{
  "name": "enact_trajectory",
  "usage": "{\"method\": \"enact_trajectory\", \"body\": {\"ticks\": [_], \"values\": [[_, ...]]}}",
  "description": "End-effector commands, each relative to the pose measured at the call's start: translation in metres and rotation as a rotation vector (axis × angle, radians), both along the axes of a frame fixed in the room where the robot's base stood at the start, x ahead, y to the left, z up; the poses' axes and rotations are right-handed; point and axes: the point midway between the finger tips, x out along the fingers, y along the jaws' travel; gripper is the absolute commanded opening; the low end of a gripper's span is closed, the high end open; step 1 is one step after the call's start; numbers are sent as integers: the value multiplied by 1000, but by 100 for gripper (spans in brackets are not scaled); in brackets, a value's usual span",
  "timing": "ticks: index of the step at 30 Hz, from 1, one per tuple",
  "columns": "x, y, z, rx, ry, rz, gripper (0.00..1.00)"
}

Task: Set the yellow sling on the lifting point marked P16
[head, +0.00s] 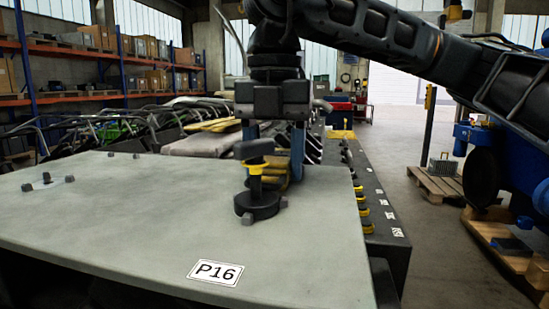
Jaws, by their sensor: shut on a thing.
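The lifting point (257,203) is a black post with a wide base and a broad cap, upright on the grey plate (110,215). The white label P16 (216,272) lies in front of it. My gripper (274,168) points down just behind the post, its fingers either side of yellow material. This yellow sling (275,174) shows between and below the fingers, partly hidden by the post. A yellow band also shows on the post's neck under the cap; I cannot tell whether it is part of the sling or whether the sling goes around the post.
Small dark bolts (46,178) stand on the plate's left. A dark rail (382,215) with several yellow-ringed black pieces and labels runs along its right side. Blue machinery (490,165) and pallets (433,185) stand at the right. The plate's left and front are mostly clear.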

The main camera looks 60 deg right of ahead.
Motion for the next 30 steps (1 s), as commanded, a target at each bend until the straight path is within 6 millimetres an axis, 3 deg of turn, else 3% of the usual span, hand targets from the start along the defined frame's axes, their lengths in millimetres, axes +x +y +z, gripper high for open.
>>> {"method": "enact_trajectory", "body": {"ticks": [13,14,23,30], "values": [[0,0,1,-1,-1,0,13],[0,0,1,-1,-1,0,57],[0,0,0,-1,0,0,85],[0,0,1,-1,1,0,85]]}}
